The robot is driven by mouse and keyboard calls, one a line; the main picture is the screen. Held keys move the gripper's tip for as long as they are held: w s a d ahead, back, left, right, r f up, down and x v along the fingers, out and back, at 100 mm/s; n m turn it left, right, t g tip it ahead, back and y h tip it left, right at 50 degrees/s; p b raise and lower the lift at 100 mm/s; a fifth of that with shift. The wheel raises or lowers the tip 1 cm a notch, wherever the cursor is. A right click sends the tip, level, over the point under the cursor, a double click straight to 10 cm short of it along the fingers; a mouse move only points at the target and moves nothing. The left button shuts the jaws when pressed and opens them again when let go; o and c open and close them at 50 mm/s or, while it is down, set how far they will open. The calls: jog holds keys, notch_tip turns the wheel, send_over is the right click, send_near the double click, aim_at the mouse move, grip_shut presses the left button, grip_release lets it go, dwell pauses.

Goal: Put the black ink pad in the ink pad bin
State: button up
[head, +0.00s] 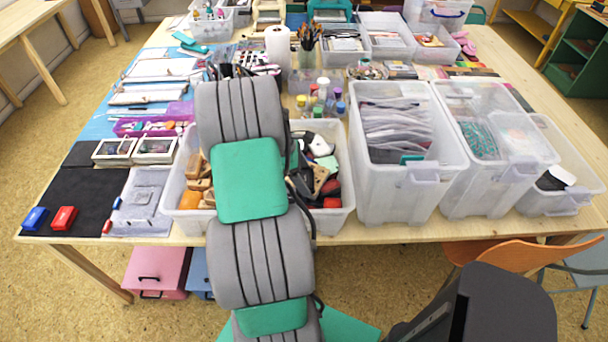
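My arm rises through the middle of the head view and covers part of the table. My gripper is hidden behind it, so its fingers do not show. A clear bin (343,222) stands behind the arm at the front of the table. Wooden blocks (197,178) lie in its left part, and black, red and green pieces (321,176) in its right part. I cannot tell for sure which black piece is the black ink pad, or whether this is the ink pad bin. A blue pad-like box (35,218) and a red one (64,218) sit on the black mat (84,196).
A tall clear bin of packets (411,182) and another clear bin (495,180) stand to the right. A low bin (567,199) at far right holds a black-and-white item (554,179). A grey tray (143,198) is left of the centre bin. The mat has bare space.

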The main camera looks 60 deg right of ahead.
jog(key=shift+o, duration=1.4)
jog(key=shift+r, duration=0.1)
jog(key=v, duration=1.2)
jog(key=w+a+r+m+t+h, duration=0.1)
jog(key=w+a+r+t, duration=0.3)
jog(key=w+a, duration=0.65)
jog(key=s+a+r+m+t+y, duration=0.2)
jog(key=a+m+t+y, duration=0.1)
jog(key=a, duration=2.7)
jog(key=shift+a+m+t, duration=0.35)
jog(key=shift+m+t, duration=0.15)
jog(key=shift+m, duration=0.1)
